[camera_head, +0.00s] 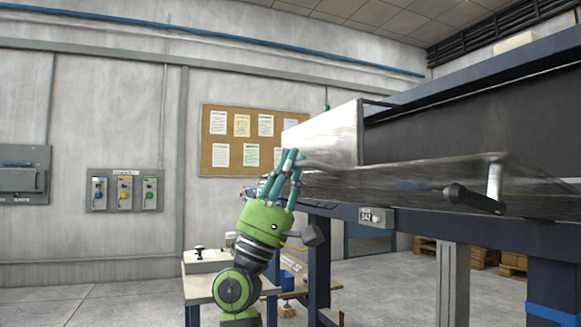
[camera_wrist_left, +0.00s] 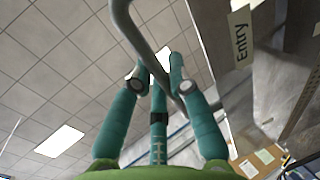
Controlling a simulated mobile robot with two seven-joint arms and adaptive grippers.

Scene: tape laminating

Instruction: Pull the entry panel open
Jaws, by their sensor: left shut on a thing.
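My left gripper (camera_head: 290,160) has its teal fingers closed around a curved grey bar handle (camera_head: 322,167) at the near left end of the large machine. In the left wrist view the fingers (camera_wrist_left: 160,75) wrap the same handle (camera_wrist_left: 147,38). A label reading "Entry" (camera_wrist_left: 241,36) is on the grey panel surface (camera_wrist_left: 243,75) beside it. In the head view a pale metal panel (camera_head: 328,136) stands upright just behind the fingers. The handle's attachment to the panel is partly hidden. My right gripper is not in view.
A worn metal shelf-like plate (camera_head: 410,176) juts from the machine, with a black cylindrical grip (camera_head: 472,199) at its front. A small table (camera_head: 205,286) stands below my left arm. A cork board (camera_head: 245,140) hangs behind. Open floor (camera_head: 110,297) lies at left.

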